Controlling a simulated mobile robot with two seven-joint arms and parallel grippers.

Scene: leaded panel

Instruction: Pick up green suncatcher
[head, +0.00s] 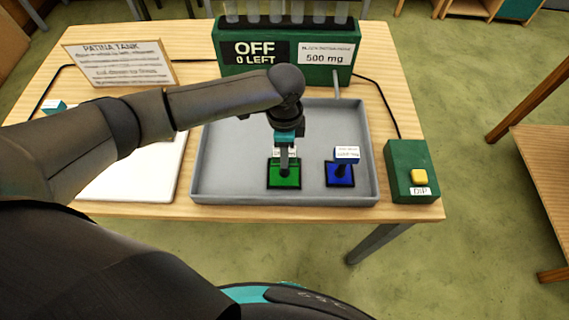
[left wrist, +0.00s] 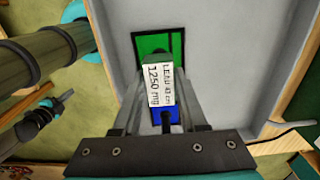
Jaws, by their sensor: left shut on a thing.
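The green suncatcher (head: 284,179) is a square green pane with a dark border, over the front middle of the grey tray (head: 228,190). My left gripper (head: 285,153) is above it, shut on its upright grip, which carries a white label. In the left wrist view the pane (left wrist: 172,42) shows beyond the fingers, and the label (left wrist: 160,85) reads lead 42 cm, 1250 mg. I cannot tell whether the pane touches the tray floor. My right gripper is not clearly in view.
A blue suncatcher (head: 346,182) with its own labelled grip stands close to the right. A green box with a yellow button (head: 419,176) is right of the tray. The green tank (head: 226,70), reading OFF, 0 LEFT, stands behind. A sign (head: 120,62) is back left.

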